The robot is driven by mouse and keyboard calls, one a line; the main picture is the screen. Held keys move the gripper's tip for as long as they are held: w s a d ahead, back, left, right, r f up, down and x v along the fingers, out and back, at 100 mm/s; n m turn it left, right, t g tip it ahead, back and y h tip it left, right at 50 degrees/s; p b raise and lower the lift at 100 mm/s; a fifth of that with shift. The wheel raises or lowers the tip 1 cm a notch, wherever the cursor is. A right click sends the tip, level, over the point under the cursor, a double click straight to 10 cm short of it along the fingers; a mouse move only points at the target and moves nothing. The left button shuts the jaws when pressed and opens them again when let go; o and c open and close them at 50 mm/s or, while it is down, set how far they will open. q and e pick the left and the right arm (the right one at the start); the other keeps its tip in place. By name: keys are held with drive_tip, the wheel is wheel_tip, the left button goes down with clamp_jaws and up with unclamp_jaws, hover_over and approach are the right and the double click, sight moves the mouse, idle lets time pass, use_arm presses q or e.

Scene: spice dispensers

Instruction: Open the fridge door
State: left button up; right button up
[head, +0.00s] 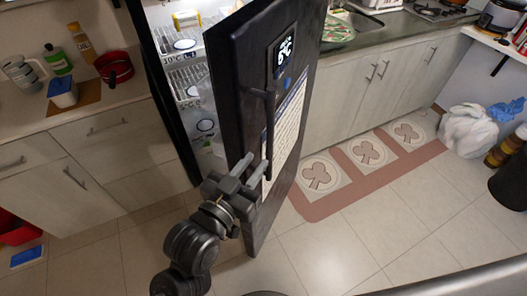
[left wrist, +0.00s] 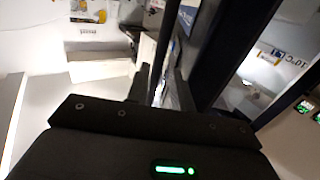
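The dark fridge door (head: 245,75) stands open, swung out from the fridge, with lit shelves (head: 187,80) and the interior visible to its left. The door has a vertical dark handle (head: 270,115), a temperature display (head: 284,52) and a paper sheet. My left gripper (head: 253,167) is in front of the door near the handle's lower end. Its two fingers are apart and point toward the door. In the left wrist view the fingers (left wrist: 161,85) also show a gap, beside the dark door (left wrist: 232,50). Contact with the handle is unclear. My right gripper is not visible.
A counter with a red pot (head: 114,68) and bottles is at the left. Low cabinets (head: 375,75) and a pink-bordered floor mat (head: 365,152) lie to the right of the door. A white bag (head: 467,130) sits at the far right. Tiled floor in front is mostly clear.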

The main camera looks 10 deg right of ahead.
use_arm(q)
drive_tip(key=shift+v, duration=1.55)
drive_tip(key=shift+c, duration=0.4)
